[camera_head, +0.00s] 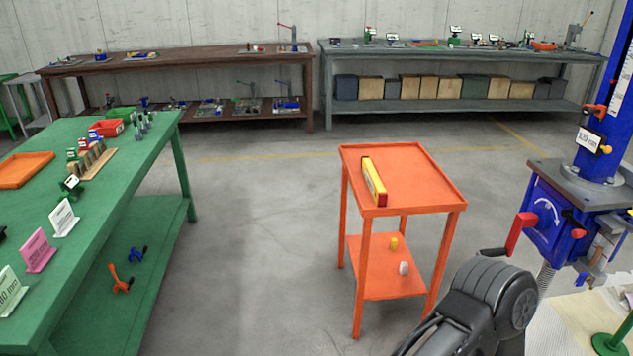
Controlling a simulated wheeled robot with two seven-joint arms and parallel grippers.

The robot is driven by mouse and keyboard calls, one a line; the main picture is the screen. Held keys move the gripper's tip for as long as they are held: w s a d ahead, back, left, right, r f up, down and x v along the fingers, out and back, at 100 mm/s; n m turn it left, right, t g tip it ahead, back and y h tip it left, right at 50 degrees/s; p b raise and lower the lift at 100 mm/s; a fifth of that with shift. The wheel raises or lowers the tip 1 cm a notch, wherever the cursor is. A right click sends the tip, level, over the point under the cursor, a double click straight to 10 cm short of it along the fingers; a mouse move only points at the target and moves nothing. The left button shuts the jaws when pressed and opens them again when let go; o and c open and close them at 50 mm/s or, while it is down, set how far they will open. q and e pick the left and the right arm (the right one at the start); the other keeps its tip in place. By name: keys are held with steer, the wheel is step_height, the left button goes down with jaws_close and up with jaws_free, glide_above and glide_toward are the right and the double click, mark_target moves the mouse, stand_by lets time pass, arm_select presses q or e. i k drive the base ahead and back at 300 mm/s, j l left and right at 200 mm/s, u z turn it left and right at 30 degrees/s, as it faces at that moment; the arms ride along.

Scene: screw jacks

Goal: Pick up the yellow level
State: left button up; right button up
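The yellow level (373,182) lies on the top of the orange cart (420,188), left of its middle. Neither gripper can be made out, and my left arm is out of view.
A green table (110,190) with sign cards and an orange tray (24,169) stands on the left. A blue machine (552,220) with a red handle (521,232) stands on the right. Small items lie on the cart's lower shelf (378,280). Open floor separates table and cart.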

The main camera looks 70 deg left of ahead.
mark_target(378, 195)
steer(key=k+l+u, duration=0.1)
steer(key=u, duration=1.9)
steer(key=i+j+z, duration=0.1)
steer(key=z, duration=0.75)
steer(key=i+j+z, duration=0.25)
steer(key=j, duration=0.15)
steer(key=i+j+z, duration=0.1)
steer(key=j+z, duration=0.15)
steer(key=j, duration=0.15)
steer(key=i+j+z, duration=0.1)
steer(key=j+z, duration=0.15)
steer(key=j, duration=0.2)
steer(key=i+j+z, duration=0.1)
steer(key=j+z, duration=0.15)
steer(key=j, duration=0.25)
steer(key=i+j, duration=0.1)
steer(key=j, duration=0.9)
steer(key=i+j, duration=0.1)
steer(key=j, duration=0.9)
steer(key=z, duration=0.05)
